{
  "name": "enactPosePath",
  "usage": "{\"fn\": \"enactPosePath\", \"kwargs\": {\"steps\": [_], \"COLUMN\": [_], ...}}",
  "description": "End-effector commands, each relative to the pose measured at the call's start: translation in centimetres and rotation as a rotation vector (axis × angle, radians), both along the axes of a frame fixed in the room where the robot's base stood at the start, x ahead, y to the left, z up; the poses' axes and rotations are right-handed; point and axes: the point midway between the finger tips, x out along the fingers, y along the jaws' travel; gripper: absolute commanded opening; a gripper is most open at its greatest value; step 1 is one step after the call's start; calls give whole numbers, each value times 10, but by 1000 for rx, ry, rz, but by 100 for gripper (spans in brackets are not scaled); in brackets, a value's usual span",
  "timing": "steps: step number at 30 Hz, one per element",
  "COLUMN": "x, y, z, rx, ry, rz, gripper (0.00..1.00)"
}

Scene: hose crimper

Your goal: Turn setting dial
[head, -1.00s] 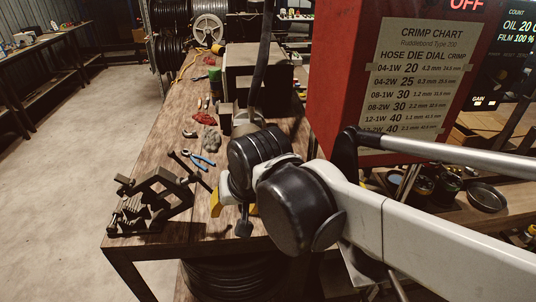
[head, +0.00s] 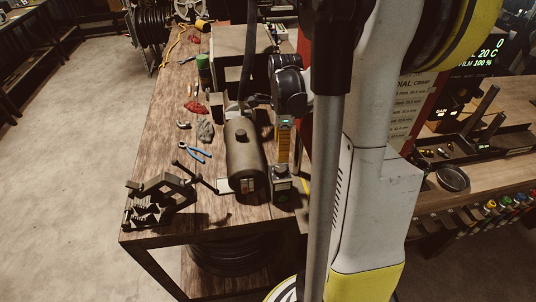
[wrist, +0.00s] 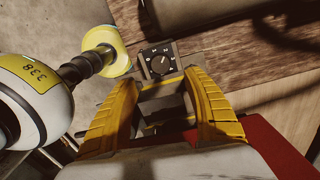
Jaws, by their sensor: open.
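The setting dial (wrist: 161,63) is a small round dark knob with a pale pointer line, on a dark square plate with markings around it. It sits on a small box (head: 283,192) at the bench's front, right of a dark cylinder (head: 244,160). My gripper (wrist: 160,80) is open, its two yellow fingers spread on either side of the picture below the dial. Nothing shows between the fingertips, and they look apart from the dial. In the head view my gripper (head: 283,145) points down above the box; the dial is too small to read there.
A black fixture (head: 160,200), blue-handled pliers (head: 196,152) and a red rag (head: 195,107) lie left on the wooden bench (head: 160,130). In the wrist view a white and yellow part marked 338 (wrist: 35,80) is close on the left. A red panel edge is lower right.

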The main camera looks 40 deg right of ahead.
Motion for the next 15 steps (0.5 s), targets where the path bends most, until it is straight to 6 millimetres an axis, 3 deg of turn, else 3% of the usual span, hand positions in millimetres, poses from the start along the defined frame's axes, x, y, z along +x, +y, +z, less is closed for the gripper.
{"fn": "enactPosePath", "kwargs": {"steps": [9,15], "x": [1,1], "y": [0,0], "z": [-64,-90], "rx": [-1,-1], "ry": [-2,-2], "rz": [4,5], "gripper": [59,59]}}
